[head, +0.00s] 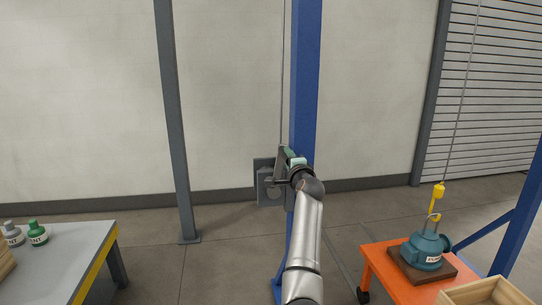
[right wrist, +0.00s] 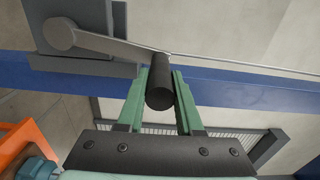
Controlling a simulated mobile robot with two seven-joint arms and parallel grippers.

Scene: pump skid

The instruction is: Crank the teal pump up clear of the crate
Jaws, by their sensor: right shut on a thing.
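The teal pump (head: 424,254) is upright on a brown board on an orange cart at the lower right of the head view. A yellow hook (head: 438,192) on a cable meets the ring at its top. The open wooden crate (head: 487,292) is in front, cut by the frame edge. The grey winch (head: 266,186) is on the blue post. Its crank arm (right wrist: 112,46) ends in a black handle (right wrist: 160,84). My right gripper (head: 291,158) is shut on this handle, one green finger on each side, as the right wrist view (right wrist: 160,92) shows. My left gripper is out of view.
The orange cart (head: 385,277) stands right of my right arm. A blue post (head: 306,80) rises behind my right gripper. A grey table (head: 70,245) with small bottles (head: 37,233) is at the left. The floor between table and post is clear.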

